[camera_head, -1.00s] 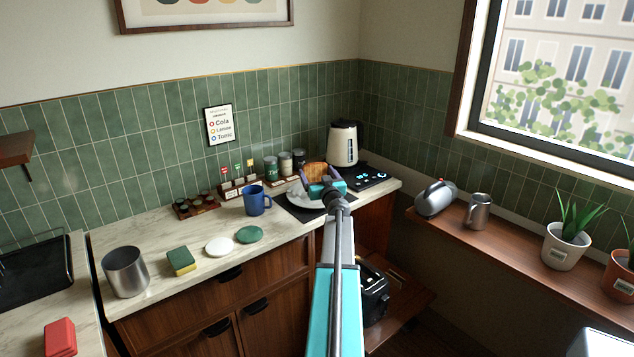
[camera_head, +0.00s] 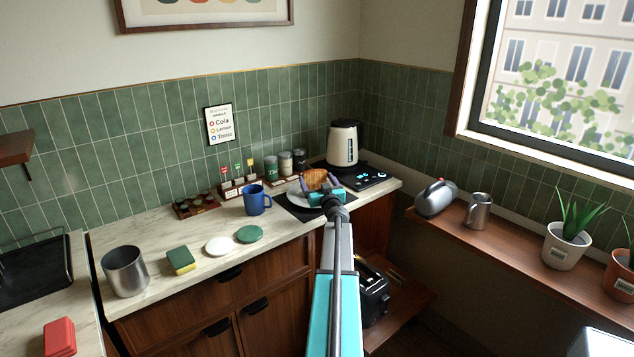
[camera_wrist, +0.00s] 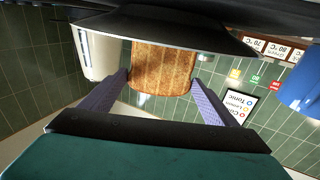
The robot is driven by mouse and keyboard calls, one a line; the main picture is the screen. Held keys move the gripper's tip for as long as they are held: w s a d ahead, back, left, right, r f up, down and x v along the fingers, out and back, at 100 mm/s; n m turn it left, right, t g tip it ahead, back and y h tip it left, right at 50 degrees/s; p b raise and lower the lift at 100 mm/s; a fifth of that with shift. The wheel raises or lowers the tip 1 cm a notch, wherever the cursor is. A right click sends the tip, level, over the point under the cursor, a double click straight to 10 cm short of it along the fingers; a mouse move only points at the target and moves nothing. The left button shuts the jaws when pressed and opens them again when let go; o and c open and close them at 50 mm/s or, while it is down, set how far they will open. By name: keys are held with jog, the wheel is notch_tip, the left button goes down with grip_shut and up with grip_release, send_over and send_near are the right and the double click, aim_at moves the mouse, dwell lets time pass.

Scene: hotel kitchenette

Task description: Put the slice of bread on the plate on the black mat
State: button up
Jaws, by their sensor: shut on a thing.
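The slice of bread (camera_head: 314,179) is browned and stands upright between the fingers of my gripper (camera_head: 320,182), over the white plate (camera_head: 294,198). My gripper is shut on the bread. The plate lies on the black mat (camera_head: 291,211) at the right part of the counter, partly hidden by my gripper. In the wrist view the bread (camera_wrist: 162,68) sits between the purple fingers of my gripper (camera_wrist: 160,88). A dark shape covers the bread's far edge there. I cannot tell whether the bread touches the plate.
A blue mug (camera_head: 257,200) stands left of the mat. The kettle (camera_head: 343,143) stands behind, with a black control panel (camera_head: 365,177) to the right. Jars (camera_head: 285,162) and a marked rack (camera_head: 240,186) line the back. A green disc (camera_head: 249,234) lies at the front left.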

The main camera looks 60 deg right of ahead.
jog(key=shift+f, duration=0.15)
jog(key=o, duration=1)
jog(key=shift+s+a, duration=0.1)
jog(key=shift+b+v, duration=0.7)
jog(key=shift+v, duration=5.2)
